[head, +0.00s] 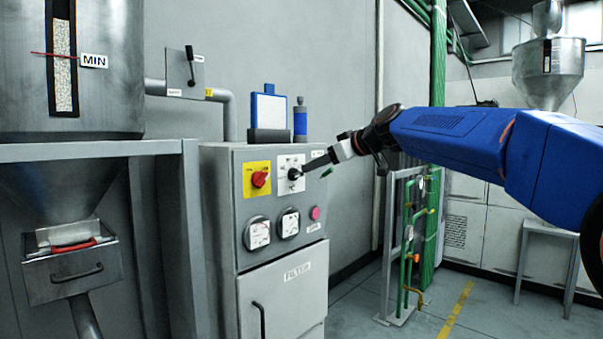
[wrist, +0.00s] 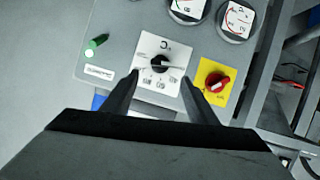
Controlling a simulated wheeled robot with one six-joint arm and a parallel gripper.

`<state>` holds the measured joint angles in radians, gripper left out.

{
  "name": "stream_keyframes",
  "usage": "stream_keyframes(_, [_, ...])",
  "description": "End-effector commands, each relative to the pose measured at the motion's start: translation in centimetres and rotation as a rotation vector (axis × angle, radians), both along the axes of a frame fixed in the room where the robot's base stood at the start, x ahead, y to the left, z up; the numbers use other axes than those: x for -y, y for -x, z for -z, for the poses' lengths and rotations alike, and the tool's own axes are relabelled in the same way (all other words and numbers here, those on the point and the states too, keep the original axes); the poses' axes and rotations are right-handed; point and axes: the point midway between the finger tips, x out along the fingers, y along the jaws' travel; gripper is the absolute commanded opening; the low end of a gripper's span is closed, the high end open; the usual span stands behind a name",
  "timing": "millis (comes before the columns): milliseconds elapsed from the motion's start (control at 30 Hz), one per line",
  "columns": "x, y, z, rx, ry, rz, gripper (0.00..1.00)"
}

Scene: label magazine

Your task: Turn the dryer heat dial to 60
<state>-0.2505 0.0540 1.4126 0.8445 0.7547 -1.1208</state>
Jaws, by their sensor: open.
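The heat dial is a black knob (head: 294,174) on a white square plate, on the front of a grey cabinet (head: 218,200). In the wrist view the dial (wrist: 160,63) sits on its white plate (wrist: 146,46) with small markings around it, too small to read. My gripper (head: 312,166) reaches in from the right, close to the dial. In the wrist view my gripper (wrist: 161,82) is open, with one dark finger on each side of the dial's lower edge.
A red knob on a yellow plate (head: 257,167) sits left of the dial. Two round gauges (head: 258,234) and a pink button (head: 315,213) are below. A green part (wrist: 97,42) protrudes beside the dial. A blue-framed board (head: 269,110) and blue bottle (head: 300,121) stand on top.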

Motion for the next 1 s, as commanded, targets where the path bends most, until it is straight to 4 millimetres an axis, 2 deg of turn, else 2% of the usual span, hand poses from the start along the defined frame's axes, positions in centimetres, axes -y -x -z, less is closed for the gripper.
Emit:
stream_keyframes(100, [-1.6,-1.3,0.9,-0.002,0.000,-0.003,0.53])
stream_keyframes(400, [-4.6,-4.1,2.5,0.000,0.000,-0.001,0.53])
stream_keyframes(600, [-5.5,-5.0,3.1,-0.001,0.001,0.000,0.53])
stream_keyframes(900, [-5.7,-5.1,3.1,0.000,0.000,0.000,0.53])
stream_keyframes(933, [-5.6,-5.1,3.1,0.000,0.000,0.000,0.51])
stream_keyframes(1000, [-5.6,-5.1,3.1,0.000,0.000,0.000,0.34])
